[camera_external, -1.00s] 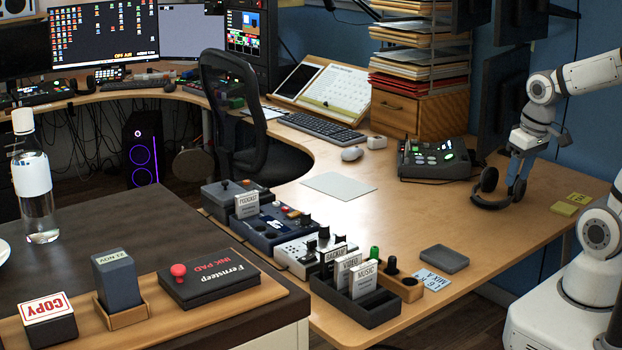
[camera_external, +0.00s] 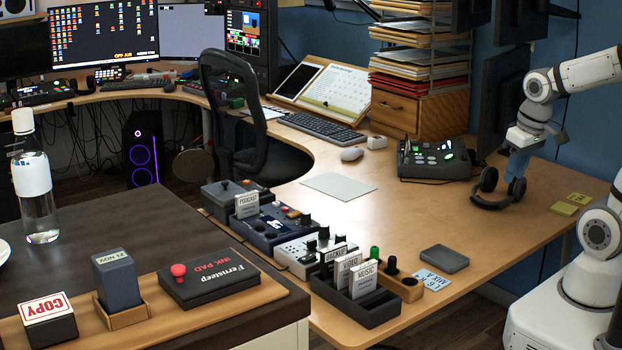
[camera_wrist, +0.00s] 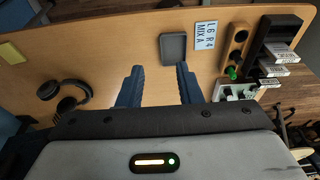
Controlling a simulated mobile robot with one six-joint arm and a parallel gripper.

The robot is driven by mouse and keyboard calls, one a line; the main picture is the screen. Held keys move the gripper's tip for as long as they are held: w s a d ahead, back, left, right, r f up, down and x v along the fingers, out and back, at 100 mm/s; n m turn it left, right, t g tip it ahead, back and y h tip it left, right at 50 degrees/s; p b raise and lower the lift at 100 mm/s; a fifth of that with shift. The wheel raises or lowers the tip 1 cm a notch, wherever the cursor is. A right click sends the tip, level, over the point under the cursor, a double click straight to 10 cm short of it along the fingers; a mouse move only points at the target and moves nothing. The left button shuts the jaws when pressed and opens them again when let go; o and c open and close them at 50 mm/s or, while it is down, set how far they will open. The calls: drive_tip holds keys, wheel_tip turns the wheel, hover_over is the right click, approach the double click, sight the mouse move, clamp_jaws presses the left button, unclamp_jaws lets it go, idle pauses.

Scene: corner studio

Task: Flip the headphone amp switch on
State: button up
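No label naming the headphone amp is legible, and I cannot tell its switch. A small white box with black knobs (camera_external: 306,253) stands at the table's left edge; part of it shows in the wrist view (camera_wrist: 240,91). A dark blue box with knobs (camera_external: 268,228) and a dark grey box (camera_external: 222,190) stand behind it. My gripper (camera_external: 517,174) is above the right part of the table, in front of or close over the black headphones (camera_external: 488,200). In the wrist view my gripper (camera_wrist: 159,73) has its blue fingers apart with nothing between them.
A console with lit buttons (camera_external: 436,160) stands at the back right. A dark card holder (camera_external: 357,304), a wooden tray with knobs (camera_external: 404,286) and a grey pad (camera_external: 444,259) are at the front. The middle of the table (camera_external: 410,215) is mostly clear.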

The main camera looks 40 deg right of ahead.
drive_tip(key=w+a, duration=0.1)
drive_tip(key=w, duration=0.2)
drive_tip(key=w+a+r, duration=0.1)
drive_tip(key=w+a, duration=0.1)
drive_tip(key=w, duration=0.1)
drive_tip(key=w+a, duration=0.2)
drive_tip(key=w, duration=0.2)
drive_tip(key=shift+r+b, duration=0.3)
drive_tip(key=shift+r, duration=0.05)
drive_tip(key=c, duration=0.6)
drive_tip(key=w+a, duration=0.4)
drive_tip(key=w, duration=0.1)
drive_tip(key=w+a, duration=0.3)
drive_tip(key=shift+f, duration=0.25)
clamp_jaws()
drive_tip(key=w+a+f, duration=0.2)
drive_tip(key=w+a, duration=0.1)
drive_tip(key=a, duration=0.4)
drive_tip(key=w+a+f+b, duration=0.1)
drive_tip(key=w+a+f, duration=0.2)
drive_tip(key=a, duration=0.4)
drive_tip(key=w+a+f, duration=0.3)
drive_tip(key=w+a, duration=0.1)
drive_tip(key=a, duration=0.4)
drive_tip(key=shift+w+t+h, duration=0.2)
drive_tip(key=shift+t+h, duration=0.1)
drive_tip(key=shift+t, duration=0.1)
